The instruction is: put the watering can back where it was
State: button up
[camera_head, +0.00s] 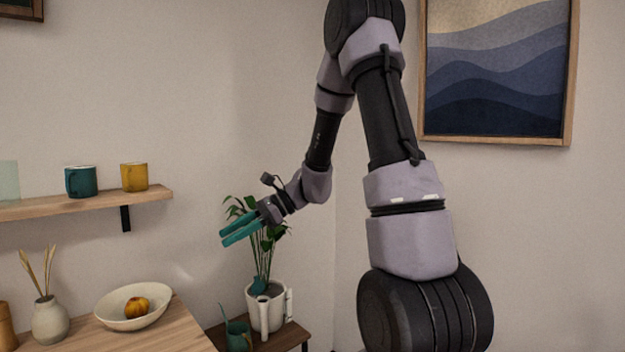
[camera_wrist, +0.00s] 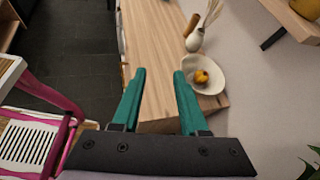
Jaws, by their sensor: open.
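A teal vessel (camera_head: 238,336) with a thin spout, which looks like the watering can, stands on a low dark wooden table (camera_head: 288,338). Its lower part is cut off by the bottom edge of the head view. It is left of a white pot (camera_head: 268,312) holding a leafy plant (camera_head: 262,250). My gripper (camera_head: 226,236) has teal fingers and is in the air above the can, in front of the plant's leaves. In the wrist view my gripper (camera_wrist: 160,74) has its fingers apart with nothing between them. The can does not show in the wrist view.
A wooden sideboard (camera_head: 165,335) at left bears a white bowl (camera_head: 112,309) with an orange fruit and a vase (camera_head: 50,320). A wall shelf (camera_head: 75,205) holds mugs. A pink-framed chair (camera_wrist: 62,140) shows in the wrist view, with dark floor (camera_wrist: 75,50) beyond.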

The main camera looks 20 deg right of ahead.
jog(key=s+d+r+n+t+h, duration=0.3)
jog(key=s+d+r+n+h, duration=0.2)
jog(key=s, duration=0.4)
jog(key=s+d+r+n+t+h, duration=0.3)
jog(key=s+d+r+n+h, duration=0.2)
jog(key=s+d+r+n, duration=0.2)
notch_tip(320, 180, up, 3)
jog(key=shift+s+d+f+h, duration=0.1)
jog(key=shift+s+d+h, duration=0.3)
jog(key=shift+s, duration=0.6)
